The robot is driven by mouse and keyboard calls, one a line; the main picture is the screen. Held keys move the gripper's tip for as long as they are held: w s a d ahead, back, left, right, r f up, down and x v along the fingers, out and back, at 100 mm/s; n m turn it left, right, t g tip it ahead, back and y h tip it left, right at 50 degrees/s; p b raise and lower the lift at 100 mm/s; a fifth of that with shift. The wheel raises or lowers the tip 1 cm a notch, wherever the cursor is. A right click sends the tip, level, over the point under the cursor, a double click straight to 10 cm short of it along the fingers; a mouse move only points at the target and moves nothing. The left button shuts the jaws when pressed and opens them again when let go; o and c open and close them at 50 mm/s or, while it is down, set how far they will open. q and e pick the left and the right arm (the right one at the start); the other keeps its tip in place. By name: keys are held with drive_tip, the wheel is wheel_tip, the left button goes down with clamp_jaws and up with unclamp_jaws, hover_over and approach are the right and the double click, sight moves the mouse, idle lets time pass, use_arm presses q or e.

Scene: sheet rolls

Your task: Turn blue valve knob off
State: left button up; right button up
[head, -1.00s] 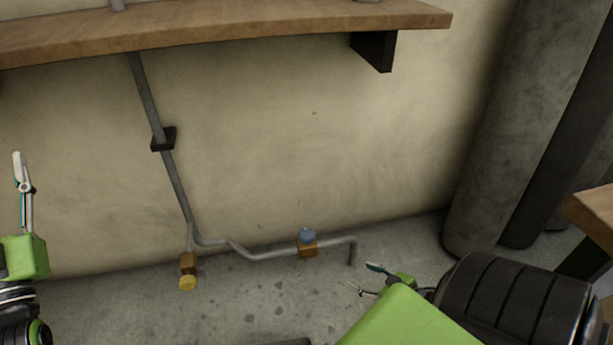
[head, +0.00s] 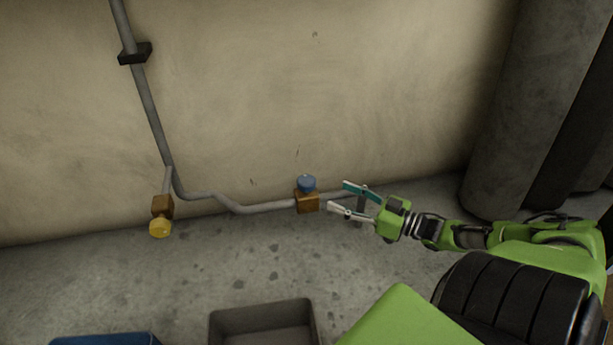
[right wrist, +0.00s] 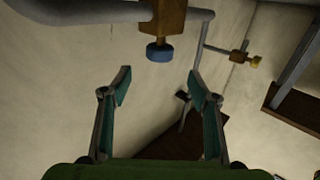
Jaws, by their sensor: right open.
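The blue valve knob (head: 307,183) sits on top of a brown valve body (head: 307,201) on the grey pipe near the floor. My right gripper (head: 337,196) is just right of the knob in the head view, open and empty, its fingers pointing left at it. In the right wrist view the blue knob (right wrist: 160,52) is ahead of the right gripper (right wrist: 160,80), roughly centred between the open fingertips and apart from them. My left gripper is out of view.
A yellow knob (head: 160,227) hangs on a second valve to the left. The pipe (head: 260,207) runs along the wall's foot. A dark open bin (head: 262,309) and a blue container (head: 105,340) stand in front. Thick columns (head: 520,110) stand at right.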

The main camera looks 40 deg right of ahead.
sight(315, 185)
drive_tip(key=b+x, duration=0.4)
drive_tip(key=x, duration=0.1)
drive_tip(key=b+x, duration=0.3)
drive_tip(key=x, duration=0.2)
drive_tip(key=shift+w+f+b, duration=0.25)
drive_tip(key=shift+w+b, duration=0.05)
drive_tip(key=shift+b, duration=0.05)
drive_tip(key=shift+w+a+r+b, duration=0.15)
drive_tip(key=shift+w+a+b, duration=0.1)
drive_tip(key=shift+w+b, duration=0.35)
drive_tip(key=shift+w, duration=0.15)
drive_tip(key=c, duration=1.1)
drive_tip(key=shift+r+p, duration=0.1)
drive_tip(key=shift+p, duration=0.2)
